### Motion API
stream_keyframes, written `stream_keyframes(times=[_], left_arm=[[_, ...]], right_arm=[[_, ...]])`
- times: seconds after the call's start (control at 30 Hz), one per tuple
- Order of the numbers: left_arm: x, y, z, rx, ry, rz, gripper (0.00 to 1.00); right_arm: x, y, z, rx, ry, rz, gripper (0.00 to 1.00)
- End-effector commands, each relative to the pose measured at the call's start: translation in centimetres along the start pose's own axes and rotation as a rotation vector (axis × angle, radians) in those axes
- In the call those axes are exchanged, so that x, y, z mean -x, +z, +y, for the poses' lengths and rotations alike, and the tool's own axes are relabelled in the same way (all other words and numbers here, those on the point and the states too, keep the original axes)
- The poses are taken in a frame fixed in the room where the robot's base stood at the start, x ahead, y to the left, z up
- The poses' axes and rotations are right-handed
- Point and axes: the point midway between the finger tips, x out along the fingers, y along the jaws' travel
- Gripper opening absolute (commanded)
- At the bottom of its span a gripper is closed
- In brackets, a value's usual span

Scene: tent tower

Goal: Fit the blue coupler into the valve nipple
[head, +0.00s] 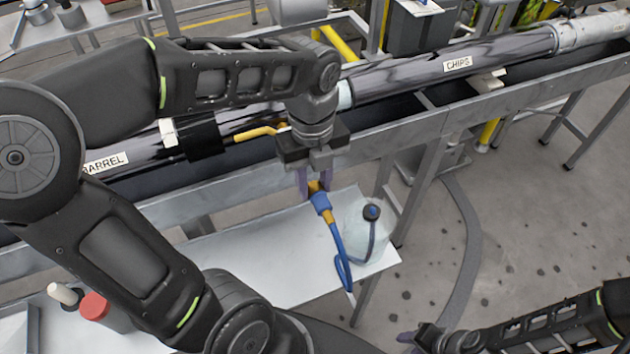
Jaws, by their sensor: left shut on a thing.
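The blue coupler (321,202) hangs below my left gripper (315,188), with brass-yellow parts above and below its blue body. My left gripper points down and is shut on the coupler's upper end, above the white table. A blue hose (338,245) runs down from the coupler, loops and rises to a round dark gauge or fitting (372,212). A yellow valve lever (255,133) shows on the dark pipe behind my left wrist. I cannot make out the valve nipple; my arm covers part of that area. My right gripper (418,340) is at the bottom edge, its opening unclear.
The white table (255,255) lies under the coupler. A metal trough rail (390,150) runs behind it, carrying long pipes labelled BARREL (106,163) and CHIPS (458,64). A red-capped container (95,305) stands at the lower left. Open floor (540,210) lies to the right.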

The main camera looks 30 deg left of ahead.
Motion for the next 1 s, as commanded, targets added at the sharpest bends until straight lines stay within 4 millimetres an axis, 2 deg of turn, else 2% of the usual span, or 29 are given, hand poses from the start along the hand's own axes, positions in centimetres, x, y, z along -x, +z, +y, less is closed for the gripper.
stream_keyframes(times=[0.6,1.0], left_arm=[[0.3,4.9,0.0,0.003,0.000,0.000,0.00],[0.3,5.5,0.0,0.001,0.000,-0.001,0.00]], right_arm=[[0.6,0.0,-0.2,0.000,0.000,0.000,0.36],[0.6,0.0,-0.2,0.000,0.000,0.000,0.36]])
